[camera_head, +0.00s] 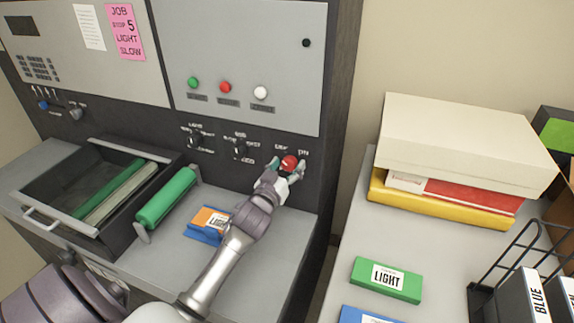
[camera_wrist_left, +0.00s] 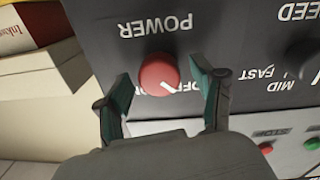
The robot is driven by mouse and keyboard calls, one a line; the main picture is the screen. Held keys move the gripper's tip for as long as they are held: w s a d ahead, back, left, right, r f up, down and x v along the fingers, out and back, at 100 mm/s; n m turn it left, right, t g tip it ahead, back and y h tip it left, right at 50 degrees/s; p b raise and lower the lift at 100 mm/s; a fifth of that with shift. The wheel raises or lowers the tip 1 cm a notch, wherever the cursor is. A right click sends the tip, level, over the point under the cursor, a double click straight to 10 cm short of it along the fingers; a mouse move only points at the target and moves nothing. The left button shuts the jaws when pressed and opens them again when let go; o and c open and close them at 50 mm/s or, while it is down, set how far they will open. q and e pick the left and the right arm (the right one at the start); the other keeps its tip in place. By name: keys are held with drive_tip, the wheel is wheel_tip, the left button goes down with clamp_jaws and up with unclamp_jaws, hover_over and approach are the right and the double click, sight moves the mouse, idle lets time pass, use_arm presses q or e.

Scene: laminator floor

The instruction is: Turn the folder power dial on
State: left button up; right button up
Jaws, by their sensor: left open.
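The red round power dial (camera_head: 289,162) sits on the dark lower panel of the machine, at its right end. In the left wrist view, which is upside down, the dial (camera_wrist_left: 158,75) shows under the word POWER, and its white pointer line aims at the lower right, toward the OFF lettering. My left gripper (camera_head: 286,170) is at the dial with its fingers open on either side of it. In the wrist view the fingers of the gripper (camera_wrist_left: 161,95) stand apart, with visible gaps to the dial. My right gripper is not in view.
Dark selector knobs (camera_head: 240,149) sit left of the dial, below green, red and white buttons (camera_head: 225,87). A green roller (camera_head: 166,198) and an orange-and-blue box (camera_head: 208,222) lie on the grey ledge. Stacked boxes (camera_head: 465,145) stand on the side table at right.

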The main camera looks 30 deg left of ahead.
use_arm(q)
drive_tip(key=shift+c, duration=0.2)
drive_tip(key=c, duration=1.1)
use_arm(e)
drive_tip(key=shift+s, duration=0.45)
use_arm(q)
drive_tip(key=m+p, duration=0.1)
drive_tip(key=m, duration=0.3)
drive_tip(key=m+p, duration=0.1)
drive_tip(key=m, duration=0.3)
drive_tip(key=shift+d, duration=0.1)
drive_tip(key=m, duration=0.4)
drive_tip(key=shift+m+y, duration=0.3)
drive_tip(key=shift+m, duration=0.1)
drive_tip(key=m+p, duration=0.1)
drive_tip(key=m, duration=0.3)
drive_tip(key=shift+m, duration=0.3)
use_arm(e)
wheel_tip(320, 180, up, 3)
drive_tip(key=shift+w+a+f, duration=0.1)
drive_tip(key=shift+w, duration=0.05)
use_arm(q)
drive_tip(key=shift+g, duration=0.3)
